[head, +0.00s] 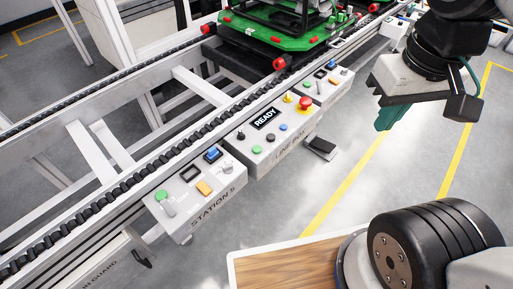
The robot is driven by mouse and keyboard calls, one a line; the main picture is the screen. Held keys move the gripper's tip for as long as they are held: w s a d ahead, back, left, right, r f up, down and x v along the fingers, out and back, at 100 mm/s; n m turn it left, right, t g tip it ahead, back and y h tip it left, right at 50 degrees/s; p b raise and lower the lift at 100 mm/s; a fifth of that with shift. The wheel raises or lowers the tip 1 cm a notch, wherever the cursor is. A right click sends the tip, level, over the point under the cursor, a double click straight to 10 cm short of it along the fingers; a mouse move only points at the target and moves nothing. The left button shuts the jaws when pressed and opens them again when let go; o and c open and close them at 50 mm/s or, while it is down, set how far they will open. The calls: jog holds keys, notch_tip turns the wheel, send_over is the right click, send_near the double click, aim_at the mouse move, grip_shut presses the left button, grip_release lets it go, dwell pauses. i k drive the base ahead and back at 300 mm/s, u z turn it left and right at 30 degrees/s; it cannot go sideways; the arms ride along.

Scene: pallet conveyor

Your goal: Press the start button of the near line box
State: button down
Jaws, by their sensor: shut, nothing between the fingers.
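The grey line box (262,165) hangs on the near side of the conveyor at the centre, with "LINE BOX" on its front. Its top carries a lit "READY" display (265,118), a green button (257,149), a blue button (283,127) and a red mushroom button (305,103) on yellow. Small labels are unreadable, so I cannot tell which is marked start. My gripper (389,118), with teal fingers, is at the upper right, right of the line box and apart from it, pointing down over the floor. It is shut and empty.
A "STATION 5" box (190,215) stands left of the line box, and another button box (330,86) stands right of it. A green pallet (270,42) sits on the conveyor behind. The floor between box and gripper is mostly clear.

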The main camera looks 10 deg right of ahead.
aim_at(256, 149)
jog(key=k, duration=1.25)
jog(key=u, duration=0.75)
jog(key=i, duration=1.05)
jog(key=z, duration=0.2)
